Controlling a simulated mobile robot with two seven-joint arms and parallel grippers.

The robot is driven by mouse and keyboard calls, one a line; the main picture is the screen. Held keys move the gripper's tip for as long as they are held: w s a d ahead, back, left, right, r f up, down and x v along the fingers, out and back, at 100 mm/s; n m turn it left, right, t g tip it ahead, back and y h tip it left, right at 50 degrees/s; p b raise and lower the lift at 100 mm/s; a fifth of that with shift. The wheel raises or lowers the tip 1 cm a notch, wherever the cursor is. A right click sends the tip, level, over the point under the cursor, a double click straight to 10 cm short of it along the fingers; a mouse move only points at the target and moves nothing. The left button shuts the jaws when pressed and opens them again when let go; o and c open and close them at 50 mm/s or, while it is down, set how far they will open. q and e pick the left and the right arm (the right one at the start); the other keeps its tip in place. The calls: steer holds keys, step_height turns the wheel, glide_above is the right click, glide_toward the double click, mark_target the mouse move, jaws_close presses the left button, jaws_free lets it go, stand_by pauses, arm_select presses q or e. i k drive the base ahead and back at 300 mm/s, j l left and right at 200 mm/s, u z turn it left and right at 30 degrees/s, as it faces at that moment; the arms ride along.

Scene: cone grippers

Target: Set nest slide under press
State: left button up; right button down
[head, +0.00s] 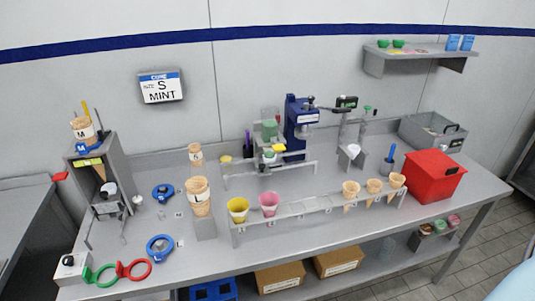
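A blue press (293,128) stands at the back middle of the bench. A grey slide-like fixture with a green part (269,129) and a small yellow piece (279,147) sits just left of the press, on a low grey rail (240,180). This fixture looks like the nest slide, and it appears beside the press rather than under its head; the details are too small to be certain. Neither of my grippers is in view.
A grey cone rack (306,208) in front holds yellow and pink cups and several cones. A cone marked L (199,197) stands left. Blue rings (160,248), a grey dispenser (115,165) and a red box (434,176) flank the bench. The front strip is mostly clear.

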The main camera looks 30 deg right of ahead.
mark_target(263, 169)
steer(key=i+l+z, duration=0.1)
steer(key=i+l, duration=0.65)
steer(key=i, duration=0.15)
steer(key=k+l+z, duration=0.1)
steer(key=k+l, duration=0.15)
steer(key=k, duration=0.15)
steer(key=i+j, duration=0.2)
steer(key=i, duration=0.2)
steer(key=j+u, duration=0.05)
